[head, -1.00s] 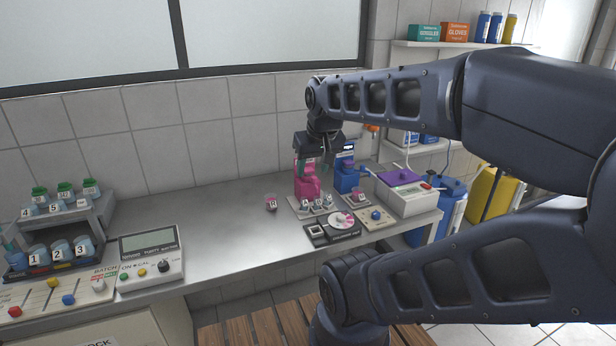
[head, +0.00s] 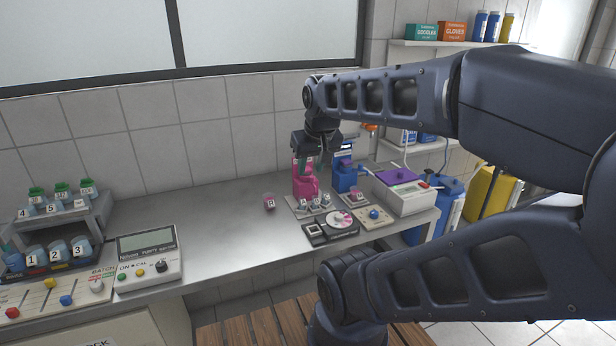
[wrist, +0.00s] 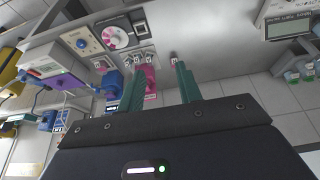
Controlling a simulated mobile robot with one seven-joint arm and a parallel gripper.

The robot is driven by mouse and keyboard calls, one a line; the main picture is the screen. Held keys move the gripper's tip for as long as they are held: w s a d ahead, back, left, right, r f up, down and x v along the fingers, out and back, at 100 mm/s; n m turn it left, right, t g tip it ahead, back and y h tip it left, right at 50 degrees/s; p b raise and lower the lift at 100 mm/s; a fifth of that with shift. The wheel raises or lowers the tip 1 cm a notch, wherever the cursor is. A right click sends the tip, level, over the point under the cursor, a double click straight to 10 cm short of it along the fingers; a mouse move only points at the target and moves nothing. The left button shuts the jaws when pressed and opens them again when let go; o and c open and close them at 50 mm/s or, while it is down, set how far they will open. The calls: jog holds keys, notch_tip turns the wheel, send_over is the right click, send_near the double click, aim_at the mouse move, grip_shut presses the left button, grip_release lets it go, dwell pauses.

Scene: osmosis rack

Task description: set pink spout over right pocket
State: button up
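The pink dispenser (head: 305,187) with its spout stands at the back of the bench, behind a small grey tray (head: 295,208) holding several labelled cups. It also shows in the wrist view (wrist: 150,77), between and beyond my fingertips. My gripper (head: 312,163) hangs just above and in front of it and covers part of its top. In the wrist view, my gripper's two teal fingers (wrist: 156,68) stand well apart. I see nothing clamped between them. Which way the spout points and which pocket it is over are too small to tell.
A blue dispenser (head: 344,178) stands close to the right of the pink one. A loose cup (head: 270,202) sits left of the tray. A dial box (head: 332,226) and a purple-topped machine (head: 402,178) are nearby.

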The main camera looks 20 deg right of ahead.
jog(key=shift+w+r, duration=0.15)
jog(key=shift+w, duration=0.35)
grip_shut()
jog(key=w+d+f+n+g+h, duration=0.1)
jog(key=w+n+g, duration=0.1)
jog(key=w, duration=0.7)
jog(key=w+d+f+n+g, duration=0.1)
jog(key=w+d+f+n, duration=0.15)
jog(key=w, duration=0.75)
jog(key=w+d+f+n+g+h, duration=0.1)
jog(key=w+n+g, duration=0.1)
jog(key=w, duration=0.7)
jog(key=w+d+f+n+g, duration=0.1)
jog(key=w+d+f+n, duration=0.1)
jog(key=w+f, duration=0.4)
jog(key=w, duration=0.2)
jog(key=shift+w+f+g, duration=0.3)
jog(key=shift+f, duration=0.1)
jog(key=shift+n, duration=0.25)
